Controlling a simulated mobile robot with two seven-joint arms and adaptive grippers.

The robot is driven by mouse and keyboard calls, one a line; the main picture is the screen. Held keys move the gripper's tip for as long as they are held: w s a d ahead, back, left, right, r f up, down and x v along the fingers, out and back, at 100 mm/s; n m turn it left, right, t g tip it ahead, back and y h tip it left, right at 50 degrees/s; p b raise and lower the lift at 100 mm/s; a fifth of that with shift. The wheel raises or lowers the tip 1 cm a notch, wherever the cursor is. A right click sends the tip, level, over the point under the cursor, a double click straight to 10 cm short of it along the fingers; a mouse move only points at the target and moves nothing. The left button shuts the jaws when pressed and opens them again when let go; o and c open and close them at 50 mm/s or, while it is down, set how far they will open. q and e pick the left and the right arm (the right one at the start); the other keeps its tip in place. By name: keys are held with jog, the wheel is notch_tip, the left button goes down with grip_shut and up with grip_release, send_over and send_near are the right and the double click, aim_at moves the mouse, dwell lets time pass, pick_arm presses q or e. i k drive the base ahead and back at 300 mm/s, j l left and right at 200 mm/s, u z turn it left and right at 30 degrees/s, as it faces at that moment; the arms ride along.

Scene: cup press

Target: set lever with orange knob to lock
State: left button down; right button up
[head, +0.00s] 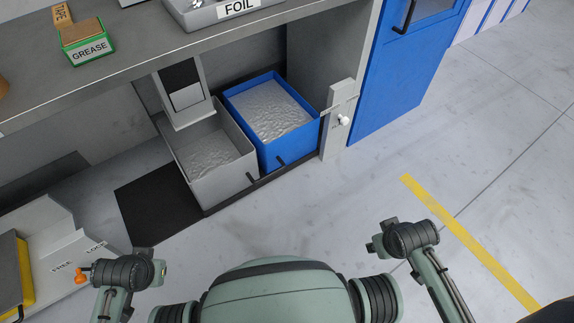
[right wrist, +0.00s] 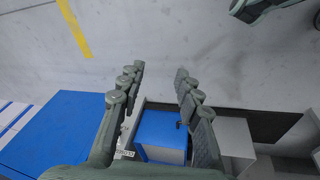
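The lever's orange knob (head: 81,275) is at the lower left in the head view, just left of the dark round joint of my left arm. It lies below the FREE label (head: 62,266); the LOCK label (head: 95,248) is further up and right. Most of the lever is hidden, and I cannot tell whether my arm touches it. My left gripper (head: 145,253) shows only as a small dark part beyond that joint; its fingers cannot be made out. My right gripper (right wrist: 159,72) is open and empty in the right wrist view, pointing down over the floor, far from the lever.
A grey housing (head: 45,225) bears the labels. A grey bin (head: 195,180) and blue bin (head: 290,145) stand under the counter (head: 135,55). A green GREASE box (head: 88,45) is on top. A blue door (head: 400,80) stands at upper right. The right floor is clear.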

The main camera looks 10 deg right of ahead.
aim_at(80, 278)
jog(key=u, duration=1.9)
jog(key=i+j, duration=0.2)
jog(key=j, duration=0.15)
jog(key=i+j+u, duration=0.1)
jog(key=i+j, duration=0.25)
jog(key=i, duration=0.35)
